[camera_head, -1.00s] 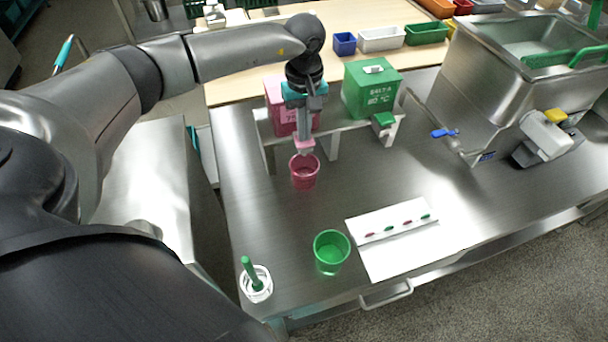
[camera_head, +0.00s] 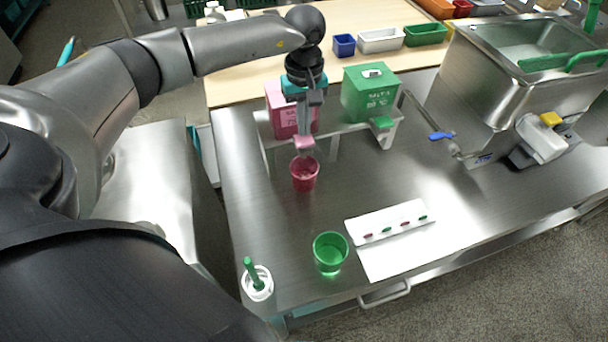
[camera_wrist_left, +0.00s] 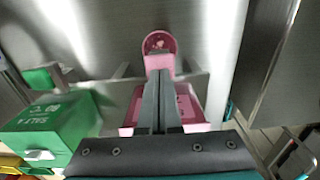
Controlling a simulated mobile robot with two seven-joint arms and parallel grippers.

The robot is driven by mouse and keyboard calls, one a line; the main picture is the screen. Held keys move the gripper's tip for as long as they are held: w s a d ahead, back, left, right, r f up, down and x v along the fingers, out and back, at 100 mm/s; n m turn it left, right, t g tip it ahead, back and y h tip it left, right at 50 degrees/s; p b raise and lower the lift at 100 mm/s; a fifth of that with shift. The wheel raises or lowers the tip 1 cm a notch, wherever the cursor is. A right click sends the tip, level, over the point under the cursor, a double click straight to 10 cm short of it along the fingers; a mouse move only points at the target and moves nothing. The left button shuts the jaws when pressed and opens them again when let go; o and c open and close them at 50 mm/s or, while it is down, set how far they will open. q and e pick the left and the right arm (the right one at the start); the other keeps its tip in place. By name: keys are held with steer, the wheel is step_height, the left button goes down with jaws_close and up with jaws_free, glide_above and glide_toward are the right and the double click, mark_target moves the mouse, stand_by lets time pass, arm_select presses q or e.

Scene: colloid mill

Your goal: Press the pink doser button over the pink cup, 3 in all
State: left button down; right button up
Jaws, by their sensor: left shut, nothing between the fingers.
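The pink doser (camera_head: 281,112) stands on a metal shelf, and its pink button (camera_head: 304,143) sticks out at the front over the pink cup (camera_head: 304,175). The cup stands upright on the steel table. In the left wrist view the pink cup (camera_wrist_left: 159,42) shows some pink bits inside, too small to count. My left gripper (camera_head: 306,149) is shut and empty, pointing down with its fingertips at the button. In the left wrist view the fingers end close to the pink button (camera_wrist_left: 158,63); I cannot tell whether they touch it. My right gripper is not in view.
A green doser (camera_head: 370,95) stands to the right on the same shelf. A green cup (camera_head: 330,252), a white holder (camera_head: 257,284) with a green stick and a white card (camera_head: 398,250) with coloured marks lie nearer. A steel tank stands at the right.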

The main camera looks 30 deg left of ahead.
mark_target(304, 139)
arm_select(q)
steer(key=shift+f, duration=0.1)
stand_by(0.3)
steer(key=shift+f+b, duration=1.3)
steer(key=shift+f, duration=0.15)
steer(key=shift+s, duration=0.1)
steer(key=shift+r, duration=0.1)
steer(key=shift+r, duration=0.1)
steer(key=shift+r+p, duration=1.1)
steer(key=shift+r, duration=0.25)
steer(key=shift+f, duration=0.15)
